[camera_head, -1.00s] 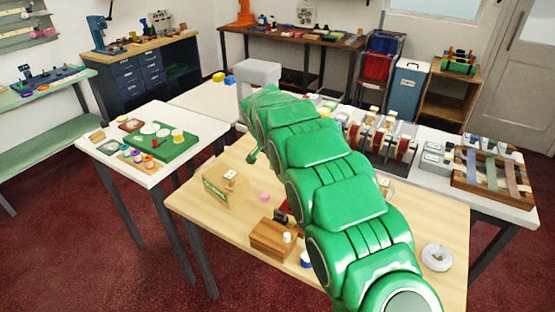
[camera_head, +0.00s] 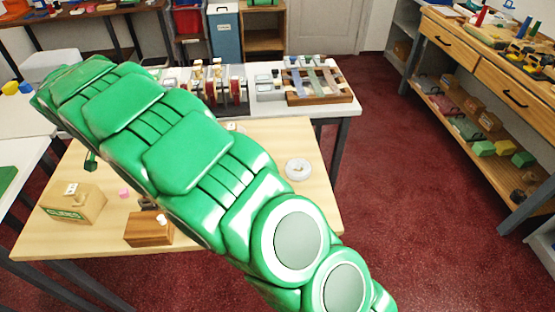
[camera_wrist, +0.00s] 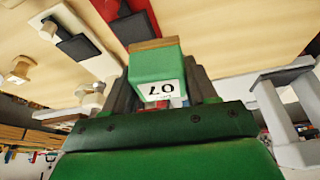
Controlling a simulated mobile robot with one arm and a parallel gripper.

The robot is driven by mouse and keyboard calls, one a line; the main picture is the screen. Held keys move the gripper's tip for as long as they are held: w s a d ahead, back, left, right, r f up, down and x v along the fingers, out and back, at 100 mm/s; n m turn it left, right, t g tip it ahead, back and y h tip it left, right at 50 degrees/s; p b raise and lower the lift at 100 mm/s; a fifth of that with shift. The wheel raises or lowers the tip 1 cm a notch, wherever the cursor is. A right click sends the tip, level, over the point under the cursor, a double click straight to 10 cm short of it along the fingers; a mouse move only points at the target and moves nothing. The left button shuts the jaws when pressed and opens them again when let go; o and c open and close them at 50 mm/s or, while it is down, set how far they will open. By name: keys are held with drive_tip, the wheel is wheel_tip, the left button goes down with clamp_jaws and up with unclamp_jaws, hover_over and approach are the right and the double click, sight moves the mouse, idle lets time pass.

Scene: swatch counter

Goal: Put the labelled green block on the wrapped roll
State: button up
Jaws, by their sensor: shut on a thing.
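The labelled green block (camera_wrist: 156,72) is between the fingers of my gripper (camera_wrist: 160,88) in the wrist view. Its white label with dark characters faces the camera, upside down, and a brown strip runs along its far edge. My gripper is shut on it. In the head view my large green arm reaches to the upper left and hides most of my gripper; a small dark green part (camera_head: 91,162) hangs below the arm. A pale ring-shaped roll (camera_head: 298,169), which looks like the wrapped roll, lies flat on the right of the wooden table, apart from the gripper.
A counter behind carries a rack of spools (camera_head: 215,88) and a striped swatch board (camera_head: 318,85). Table around the roll is clear.

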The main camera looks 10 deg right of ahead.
drive_tip(key=d+r+m, duration=0.1)
drive_tip(key=d+r, duration=0.1)
drive_tip(key=d, duration=1.2)
drive_tip(key=d+r, duration=0.2)
drive_tip(key=d, duration=1.2)
drive_tip(key=s+d+m, duration=0.1)
drive_tip(key=s+d, duration=0.3)
drive_tip(key=d, duration=0.4)
drive_tip(key=s+d+h, duration=0.1)
drive_tip(key=s+d, duration=0.4)
drive_tip(key=d, duration=0.3)
drive_tip(key=s+d+m, duration=0.1)
drive_tip(key=s+d, duration=0.3)
drive_tip(key=d, duration=0.4)
approach(299, 163)
drive_tip(key=shift+w+d+f, duration=0.2)
drive_tip(key=shift+w+d, duration=0.1)
drive_tip(key=shift+d, duration=0.2)
drive_tip(key=shift+w+f, duration=0.85)
drive_tip(key=shift+f, duration=1.6)
drive_tip(key=shift+f, duration=0.15)
